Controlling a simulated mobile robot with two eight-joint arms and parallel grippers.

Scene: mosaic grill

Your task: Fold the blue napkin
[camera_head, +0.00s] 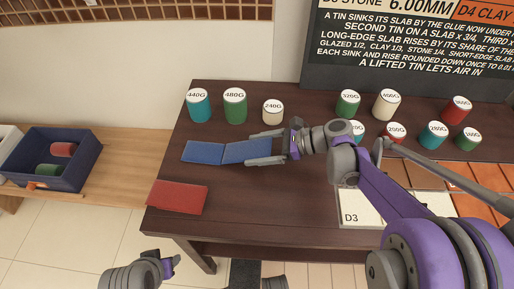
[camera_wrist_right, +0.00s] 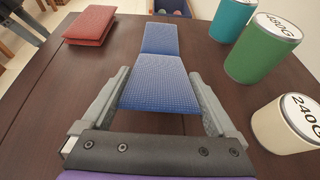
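The blue napkin (camera_head: 228,151) lies on the dark table, spread out in two panels with a crease between them. It also shows in the right wrist view (camera_wrist_right: 160,84), stretching away from the gripper. My right gripper (camera_head: 266,147) is open at the napkin's right end, its two fingers on either side of the near panel. In the right wrist view the fingers (camera_wrist_right: 160,102) stand apart with the napkin between them. Whether they touch its edges is hard to tell.
A folded red napkin (camera_head: 178,197) lies at the table's front left. Cans labelled 440G (camera_head: 199,107), 480G (camera_head: 235,108) and 240G (camera_head: 272,113) stand behind the blue napkin. More cans stand to the right. A blue bin (camera_head: 84,150) sits on a wooden bench at left.

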